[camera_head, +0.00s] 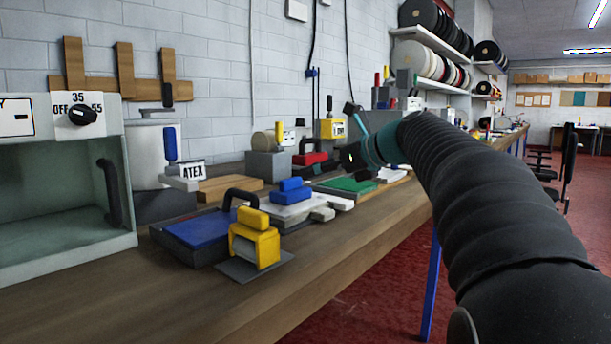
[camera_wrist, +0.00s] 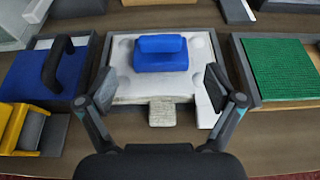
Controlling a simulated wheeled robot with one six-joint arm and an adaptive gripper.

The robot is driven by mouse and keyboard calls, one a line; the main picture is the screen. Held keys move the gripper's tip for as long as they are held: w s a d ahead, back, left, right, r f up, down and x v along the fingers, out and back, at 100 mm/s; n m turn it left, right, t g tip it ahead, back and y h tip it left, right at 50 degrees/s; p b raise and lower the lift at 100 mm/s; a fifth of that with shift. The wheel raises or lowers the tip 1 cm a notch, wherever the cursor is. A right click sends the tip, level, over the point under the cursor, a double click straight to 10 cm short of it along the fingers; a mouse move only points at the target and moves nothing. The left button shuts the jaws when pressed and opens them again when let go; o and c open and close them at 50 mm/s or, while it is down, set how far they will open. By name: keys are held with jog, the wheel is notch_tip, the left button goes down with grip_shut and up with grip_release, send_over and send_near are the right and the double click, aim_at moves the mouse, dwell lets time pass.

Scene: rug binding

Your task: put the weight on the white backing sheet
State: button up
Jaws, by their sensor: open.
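A blue block with a raised blue grip, which looks like the weight (camera_wrist: 161,54), rests on a pale white-grey sheet or board (camera_wrist: 202,60) with round marks. The blue weight (camera_head: 291,190) and pale board (camera_head: 325,203) also show mid-bench in the head view. I cannot tell how many layers lie beneath the weight. A beige textured strip (camera_wrist: 162,112) sticks out from the board's near edge. My gripper (camera_wrist: 160,92) is open and empty, its fingers spread on the near side of the weight, apart from it. In the head view my gripper (camera_head: 352,158) is partly hidden.
Left of the board are a blue pad (camera_wrist: 36,76) with a black arched handle and a yellow tool (camera_head: 255,245). A green mat (camera_wrist: 279,68) lies on the right. The bench front (camera_head: 200,300) is bare.

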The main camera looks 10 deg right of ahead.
jog(key=shift+v, duration=1.45)
